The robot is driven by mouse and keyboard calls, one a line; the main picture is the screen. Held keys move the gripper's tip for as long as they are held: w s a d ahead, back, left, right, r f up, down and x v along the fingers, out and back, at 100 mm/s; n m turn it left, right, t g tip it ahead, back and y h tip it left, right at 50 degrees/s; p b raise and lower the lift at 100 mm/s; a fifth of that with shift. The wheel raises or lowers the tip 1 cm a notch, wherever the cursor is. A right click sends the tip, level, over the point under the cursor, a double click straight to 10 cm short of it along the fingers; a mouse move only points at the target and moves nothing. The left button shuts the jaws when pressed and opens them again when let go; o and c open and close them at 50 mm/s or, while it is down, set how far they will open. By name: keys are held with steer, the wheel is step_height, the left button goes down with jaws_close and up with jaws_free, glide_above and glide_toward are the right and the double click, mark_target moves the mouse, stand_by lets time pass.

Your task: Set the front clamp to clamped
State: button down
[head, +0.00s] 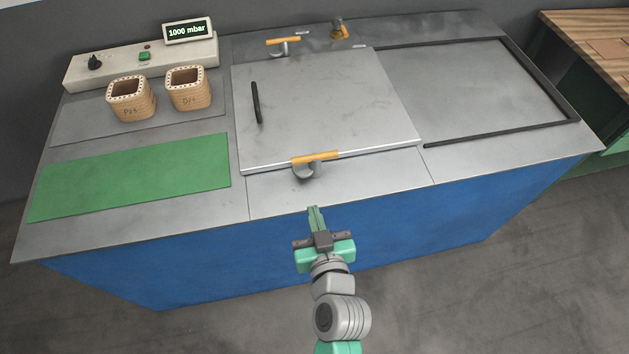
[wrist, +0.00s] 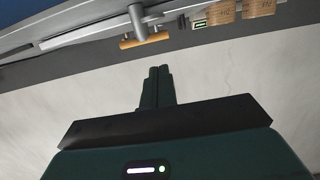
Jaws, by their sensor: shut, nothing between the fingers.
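The front clamp (head: 308,172) has an orange handle and a grey metal body. It stands at the front edge of the grey lid (head: 330,100), with its handle lying left to right along that edge. I cannot tell for certain whether it presses on the lid. In the wrist view the clamp's orange handle (wrist: 145,41) shows beyond my fingertips, slightly left. My gripper (head: 314,209) is shut and empty, in front of the bench's front edge and short of the clamp. Its closed fingers also show in the wrist view (wrist: 159,72). They do not touch the clamp.
A back clamp (head: 284,42) with an orange handle stands behind the lid, beside an orange-handled fitting (head: 339,29). The green mat (head: 130,175) is empty.

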mark_target(300, 162)
steer(key=shift+f, duration=0.15)
steer(key=b+x, duration=0.1)
steer(key=x, duration=1.3)
